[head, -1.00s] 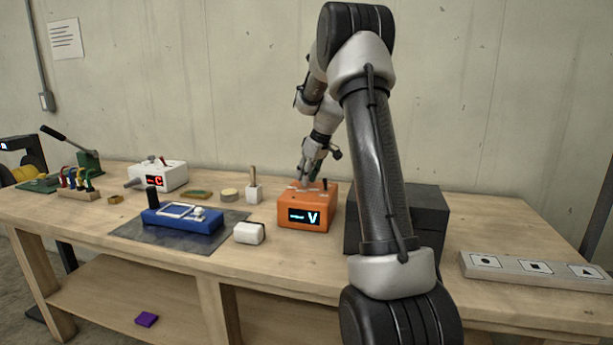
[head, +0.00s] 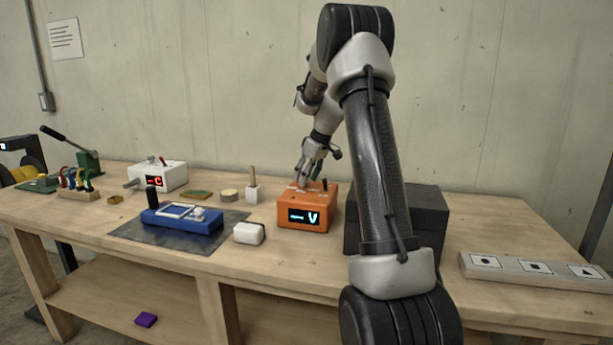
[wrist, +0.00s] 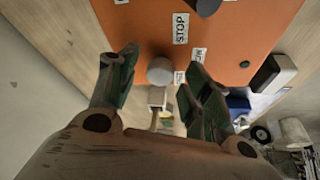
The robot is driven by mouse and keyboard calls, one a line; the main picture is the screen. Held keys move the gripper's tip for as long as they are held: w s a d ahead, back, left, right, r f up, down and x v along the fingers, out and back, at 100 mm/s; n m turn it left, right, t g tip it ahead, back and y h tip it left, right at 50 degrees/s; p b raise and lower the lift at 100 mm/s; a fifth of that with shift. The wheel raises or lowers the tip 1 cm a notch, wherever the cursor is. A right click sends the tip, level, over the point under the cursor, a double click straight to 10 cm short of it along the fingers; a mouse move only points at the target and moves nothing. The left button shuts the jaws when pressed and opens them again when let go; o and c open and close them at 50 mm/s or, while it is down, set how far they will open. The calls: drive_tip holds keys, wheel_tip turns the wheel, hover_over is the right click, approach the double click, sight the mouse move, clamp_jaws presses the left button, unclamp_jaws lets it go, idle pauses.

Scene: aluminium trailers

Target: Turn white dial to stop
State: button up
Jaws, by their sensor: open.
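The round white dial (wrist: 160,71) sits on this top, with a "STOP" label (wrist: 181,28) nearby and other small labels partly hidden. My gripper (wrist: 163,66) is open, one finger on each side of the dial. Whether the fingers touch it is unclear. In the head view my gripper (head: 303,180) is low at the box top, and the dial cannot be made out.
A dark block (head: 430,215) stands right of the orange box, partly behind my arm. A white block (head: 249,234), a blue device (head: 182,222) and a white box with a red display (head: 172,176) lie to the left. A black knob (wrist: 245,64) also rises from the orange top.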

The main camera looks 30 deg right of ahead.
drive_tip(key=v, duration=1.2)
drive_tip(key=shift+w, duration=0.1)
